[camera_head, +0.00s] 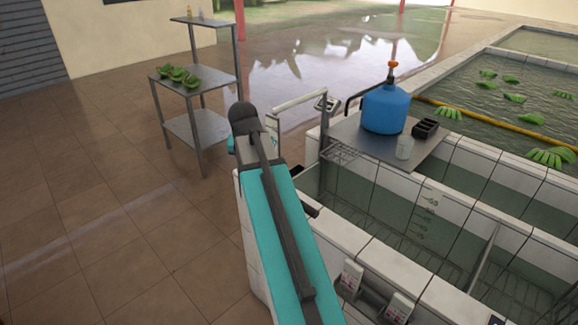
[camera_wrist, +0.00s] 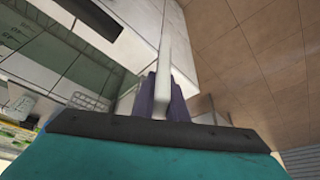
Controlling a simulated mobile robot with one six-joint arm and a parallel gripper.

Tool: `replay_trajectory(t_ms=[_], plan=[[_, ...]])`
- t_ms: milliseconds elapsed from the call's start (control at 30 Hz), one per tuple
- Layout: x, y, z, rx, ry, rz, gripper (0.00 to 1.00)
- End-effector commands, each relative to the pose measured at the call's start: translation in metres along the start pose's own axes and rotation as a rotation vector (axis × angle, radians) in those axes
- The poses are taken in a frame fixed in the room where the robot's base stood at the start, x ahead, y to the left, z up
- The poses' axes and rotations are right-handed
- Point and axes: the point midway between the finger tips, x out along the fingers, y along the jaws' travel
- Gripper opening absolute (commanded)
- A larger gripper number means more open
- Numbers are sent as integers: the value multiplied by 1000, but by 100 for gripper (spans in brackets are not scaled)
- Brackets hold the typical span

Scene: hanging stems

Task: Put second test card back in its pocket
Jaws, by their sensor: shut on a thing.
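My gripper (camera_wrist: 163,97) shows in the wrist view with its dark purple fingers shut on a pale, narrow piece (camera_wrist: 166,48). The piece looks like a test card seen nearly edge-on; its face and markings cannot be read. It points away from my gripper, past the white tank wall. In the head view my gripper and the held piece cannot be made out behind my teal arm. Two pale pockets hang on the near tank wall, one nearer the arm (camera_head: 351,277) and one lower right (camera_head: 397,308). Whether each holds a card is unclear.
White-tiled tanks with water (camera_head: 395,190) fill the right side. Brown floor is clear there.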

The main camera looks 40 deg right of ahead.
Motion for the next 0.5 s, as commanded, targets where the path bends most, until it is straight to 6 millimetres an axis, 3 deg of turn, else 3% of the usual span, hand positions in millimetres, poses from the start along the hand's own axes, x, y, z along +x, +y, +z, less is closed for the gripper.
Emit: replay_trajectory(t_ms=[100, 500], plan=[[-5, -38, 24, -110, 1, -46, 0], [-32, -150, 109, -479, 0, -199, 0]])
